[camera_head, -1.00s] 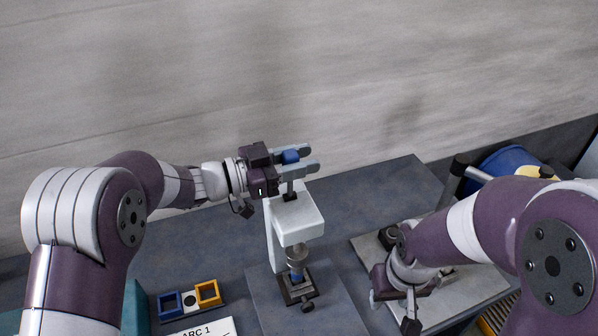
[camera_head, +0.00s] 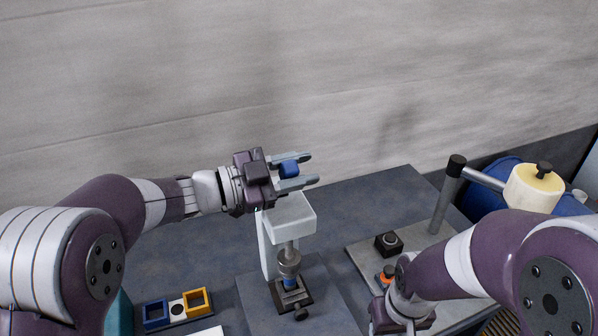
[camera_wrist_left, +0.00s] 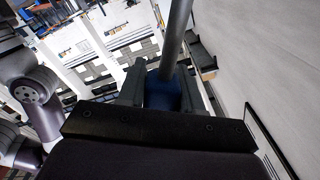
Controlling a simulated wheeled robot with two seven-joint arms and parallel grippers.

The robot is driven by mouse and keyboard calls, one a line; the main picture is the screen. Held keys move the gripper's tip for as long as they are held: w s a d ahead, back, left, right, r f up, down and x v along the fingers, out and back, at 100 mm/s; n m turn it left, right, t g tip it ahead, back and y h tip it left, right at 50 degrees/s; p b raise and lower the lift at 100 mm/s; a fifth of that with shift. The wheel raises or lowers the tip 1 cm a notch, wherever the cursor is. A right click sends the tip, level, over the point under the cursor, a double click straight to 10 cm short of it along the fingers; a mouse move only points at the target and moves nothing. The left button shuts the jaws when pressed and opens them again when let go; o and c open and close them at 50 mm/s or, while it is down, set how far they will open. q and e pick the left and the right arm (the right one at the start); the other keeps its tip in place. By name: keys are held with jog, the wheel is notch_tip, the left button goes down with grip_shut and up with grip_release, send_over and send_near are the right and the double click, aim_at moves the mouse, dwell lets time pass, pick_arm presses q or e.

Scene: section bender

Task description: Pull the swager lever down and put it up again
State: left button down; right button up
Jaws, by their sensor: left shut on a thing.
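The swager is a small white press (camera_head: 290,218) in the middle of the head view. Its grey ram (camera_head: 289,262) stands above a black base with a blue part (camera_head: 290,284) beneath it. My left gripper (camera_head: 298,171) is above the press head, shut on the blue grip of the swager lever (camera_head: 289,169). In the left wrist view the blue grip (camera_wrist_left: 162,92) sits between the fingers, and a grey lever rod (camera_wrist_left: 175,35) runs from it. The lever's lower end is hidden behind my gripper. My right gripper (camera_head: 400,322) is low at the bottom edge, its fingers largely hidden.
A blue and yellow pair of square trays (camera_head: 177,308) lies at lower left. At right, a grey plate (camera_head: 375,262) carries a black block (camera_head: 389,244) and an upright grey post (camera_head: 447,195). The rear bench is clear.

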pick_arm(q)
jog(key=shift+f, duration=0.25)
jog(key=c, duration=0.8)
grip_release()
jog(key=shift+c, duration=0.2)
jog(key=shift+s+r, duration=0.1)
jog(key=b+v, duration=0.3)
jog(key=v, duration=0.9)
jog(key=shift+a, duration=0.35)
jog(key=shift+s, duration=0.1)
